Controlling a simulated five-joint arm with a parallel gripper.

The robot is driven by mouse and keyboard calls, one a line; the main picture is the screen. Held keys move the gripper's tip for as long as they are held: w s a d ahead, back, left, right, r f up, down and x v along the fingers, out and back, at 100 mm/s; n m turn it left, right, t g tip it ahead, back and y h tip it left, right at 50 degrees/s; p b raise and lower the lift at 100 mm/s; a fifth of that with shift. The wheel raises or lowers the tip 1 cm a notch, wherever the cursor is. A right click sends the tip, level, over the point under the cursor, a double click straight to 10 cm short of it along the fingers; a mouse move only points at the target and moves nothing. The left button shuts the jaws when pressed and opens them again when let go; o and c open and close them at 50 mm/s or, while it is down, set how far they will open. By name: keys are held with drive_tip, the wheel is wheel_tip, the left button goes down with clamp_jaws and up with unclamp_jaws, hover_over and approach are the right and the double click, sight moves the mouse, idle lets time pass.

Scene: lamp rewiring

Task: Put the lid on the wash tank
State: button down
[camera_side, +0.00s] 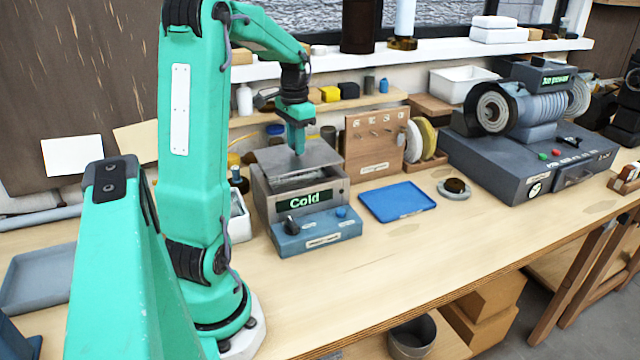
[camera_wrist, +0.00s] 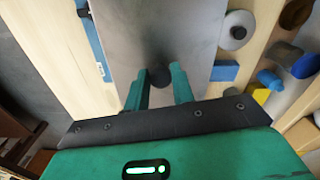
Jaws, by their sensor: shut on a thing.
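The wash tank (camera_side: 263,205) is a grey metal box with a lit "Cold" display and a blue control box (camera_side: 318,237) in front. The lid (camera_side: 325,153) is a flat grey plate over the tank's top. In the side view a gap shows between the lid and the tank's front rim, so the lid looks raised or tilted. My gripper (camera_side: 297,146) points down at the middle of the lid. In the wrist view the lid (camera_wrist: 193,30) lies under my gripper (camera_wrist: 159,72), whose green fingers are shut on its dark knob (camera_wrist: 160,76). The lid hides most of the tank there.
A blue tray (camera_side: 397,201) lies right of the tank, with a small round dish (camera_side: 455,190) beyond it. A wooden peg board (camera_side: 373,150) stands behind. A large grinding machine (camera_side: 530,140) fills the right. The bench front is clear.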

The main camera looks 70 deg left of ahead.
sight(296, 156)
drive_tip(key=shift+f, duration=1.7)
drive_tip(key=shift+f, duration=0.25)
drive_tip(key=c, duration=1.1)
unclamp_jaws()
